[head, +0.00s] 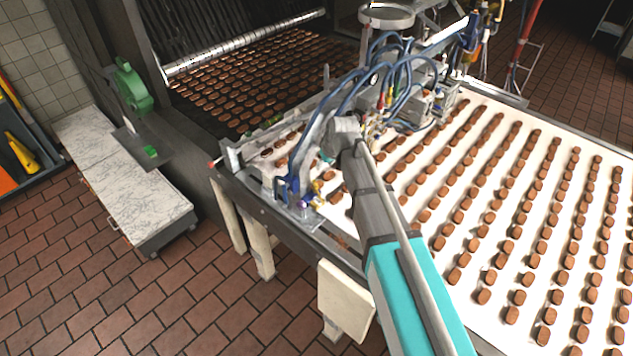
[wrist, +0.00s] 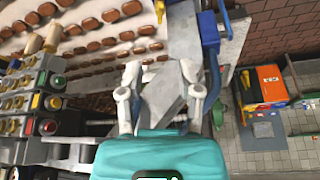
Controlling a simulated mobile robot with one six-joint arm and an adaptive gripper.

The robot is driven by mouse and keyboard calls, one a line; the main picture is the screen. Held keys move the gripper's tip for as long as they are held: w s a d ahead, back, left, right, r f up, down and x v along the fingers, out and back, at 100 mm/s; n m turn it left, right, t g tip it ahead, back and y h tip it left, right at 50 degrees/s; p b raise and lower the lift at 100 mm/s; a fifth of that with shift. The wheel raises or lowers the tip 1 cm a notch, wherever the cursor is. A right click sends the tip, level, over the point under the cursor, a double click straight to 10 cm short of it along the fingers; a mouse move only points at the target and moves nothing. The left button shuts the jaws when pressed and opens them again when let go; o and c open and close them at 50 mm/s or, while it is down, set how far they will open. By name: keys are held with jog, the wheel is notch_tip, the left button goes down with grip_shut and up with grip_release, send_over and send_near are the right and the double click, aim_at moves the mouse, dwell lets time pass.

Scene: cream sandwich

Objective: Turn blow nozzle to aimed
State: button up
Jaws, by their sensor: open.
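My gripper (wrist: 161,80) is open in the wrist view, its two pale fingers apart. Grey metal plates show between and beyond the fingers; I cannot tell whether the fingers touch them. In the head view my arm reaches over the near end of the conveyor, and its fingertips are hidden behind it. I cannot pick out the blow nozzle with certainty. Small brass-coloured fittings (head: 318,187) sit beside a blue part (head: 281,188) near the arm's end. In the wrist view, a yellow fitting (wrist: 159,10) and a blue block (wrist: 209,28) lie beyond the fingers.
A white belt (head: 411,175) carries rows of brown biscuits. Blue hoses (head: 349,92) loop over the machine close to my arm. A panel with coloured buttons (wrist: 48,102) stands left of my gripper. A marble-topped cabinet (head: 145,205) stands at left; brick floor (head: 190,280) is clear in front.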

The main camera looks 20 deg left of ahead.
aim_at(319, 193)
jog(key=shift+b+x, duration=6.1)
jog(key=shift+x, duration=0.6)
